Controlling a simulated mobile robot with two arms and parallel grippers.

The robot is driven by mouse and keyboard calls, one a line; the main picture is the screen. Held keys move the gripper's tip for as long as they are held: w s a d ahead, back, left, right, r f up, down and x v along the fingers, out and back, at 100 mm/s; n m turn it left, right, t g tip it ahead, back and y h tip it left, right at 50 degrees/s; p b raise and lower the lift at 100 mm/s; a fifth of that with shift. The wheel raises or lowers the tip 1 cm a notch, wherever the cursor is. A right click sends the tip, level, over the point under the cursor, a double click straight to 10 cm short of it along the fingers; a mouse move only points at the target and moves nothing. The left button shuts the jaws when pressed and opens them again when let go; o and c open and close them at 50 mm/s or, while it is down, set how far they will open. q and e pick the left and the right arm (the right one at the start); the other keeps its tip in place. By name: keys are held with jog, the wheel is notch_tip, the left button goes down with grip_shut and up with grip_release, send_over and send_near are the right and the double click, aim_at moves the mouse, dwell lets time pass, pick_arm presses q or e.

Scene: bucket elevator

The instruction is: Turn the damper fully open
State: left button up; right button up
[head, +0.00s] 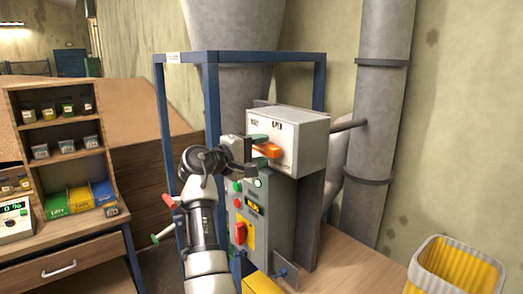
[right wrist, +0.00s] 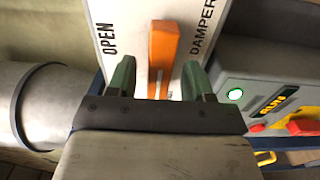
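The damper is an orange lever handle (head: 268,150) on the front of a light grey box (head: 299,140) in the head view. In the right wrist view the orange handle (right wrist: 163,48) stands in front of a white plate (right wrist: 185,15) marked OPEN on the left and DAMPER on the right. My right gripper (head: 258,147) is at the handle. In the right wrist view its two green fingers (right wrist: 158,78) are spread apart, with the handle between them and a gap on each side. The handle's lower end is hidden by the gripper body. My left gripper is not in view.
Below the box is a grey control panel (head: 262,222) with a lit green button and a red switch. A blue frame (head: 212,105) surrounds it. A grey pipe (head: 378,120) stands at right. A yellow bin (head: 455,270) and a shelf desk (head: 65,245) flank the machine.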

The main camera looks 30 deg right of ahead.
jog(key=shift+c, duration=1.1)
jog(key=c, duration=0.7)
jog(key=shift+d+f+m+b, duration=0.1)
jog(key=shift+f+m+b, duration=0.1)
jog(key=shift+m+b, duration=0.9)
jog(key=m+b, duration=0.4)
jog(key=shift+b, duration=0.4)
jog(key=m+b, duration=0.2)
jog(key=shift+m, duration=0.4)
jog(key=m+b, duration=0.2)
jog(key=m, duration=0.1)
jog(key=shift+r, duration=0.1)
jog(key=m+b, duration=0.1)
jog(key=m, duration=0.2)
jog(key=shift+m+b, duration=0.3)
jog(key=shift+b, duration=0.05)
jog(key=shift+r+m+b, duration=0.1)
jog(key=shift+m+b, duration=0.25)
jog(key=shift+m, duration=0.85)
